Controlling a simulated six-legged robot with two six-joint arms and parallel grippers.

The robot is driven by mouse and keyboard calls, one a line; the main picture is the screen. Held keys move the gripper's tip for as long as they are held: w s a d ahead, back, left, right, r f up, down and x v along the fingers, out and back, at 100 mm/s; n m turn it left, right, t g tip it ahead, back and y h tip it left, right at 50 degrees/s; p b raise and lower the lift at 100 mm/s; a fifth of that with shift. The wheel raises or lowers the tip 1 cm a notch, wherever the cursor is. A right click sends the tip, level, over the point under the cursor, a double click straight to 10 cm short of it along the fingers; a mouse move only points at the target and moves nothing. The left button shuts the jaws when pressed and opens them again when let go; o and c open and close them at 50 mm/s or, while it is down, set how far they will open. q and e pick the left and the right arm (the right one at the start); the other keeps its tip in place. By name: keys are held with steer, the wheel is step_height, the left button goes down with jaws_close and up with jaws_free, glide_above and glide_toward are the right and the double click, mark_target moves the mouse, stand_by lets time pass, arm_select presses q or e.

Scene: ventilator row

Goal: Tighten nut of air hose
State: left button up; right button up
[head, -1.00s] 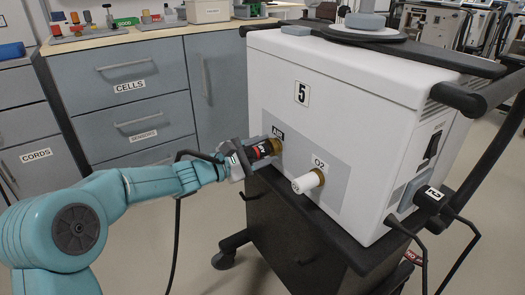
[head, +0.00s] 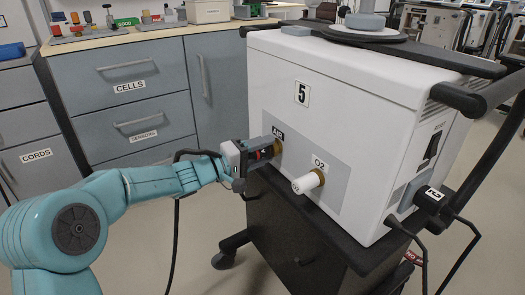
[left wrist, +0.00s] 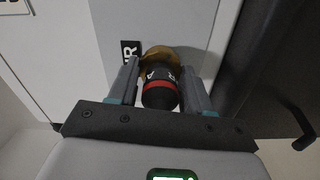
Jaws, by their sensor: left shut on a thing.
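The air hose nut (head: 265,152) is black with a red band and sits at the brass AIR port (head: 277,146) on the ventilator's side panel. It also shows in the left wrist view (left wrist: 160,92), between the two fingers, with the brass fitting (left wrist: 158,54) behind it. My left gripper (head: 258,151) is shut on the nut, one finger on each side. The black hose (head: 181,155) hangs behind the gripper, partly hidden by my arm. The white ventilator (head: 340,110) is marked 5. My right gripper is not in view.
A white O2 connector (head: 308,182) sticks out just right of the AIR port. The ventilator stands on a dark cart (head: 290,235). Grey drawers (head: 130,85) stand behind at the left. Black cords (head: 440,205) hang at the right.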

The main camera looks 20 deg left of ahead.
arm_select(q)
steer(key=m, duration=0.5)
steer(key=shift+m, duration=0.3)
steer(key=m, duration=1)
steer(key=shift+m, duration=0.4)
steer(key=m, duration=0.5)
steer(key=shift+m, duration=0.3)
steer(key=o, duration=1.1)
steer(key=shift+c, duration=0.2)
steer(key=shift+s, duration=0.1)
steer(key=p+v, duration=0.1)
steer(key=v, duration=1.5)
steer(key=shift+p, duration=0.35)
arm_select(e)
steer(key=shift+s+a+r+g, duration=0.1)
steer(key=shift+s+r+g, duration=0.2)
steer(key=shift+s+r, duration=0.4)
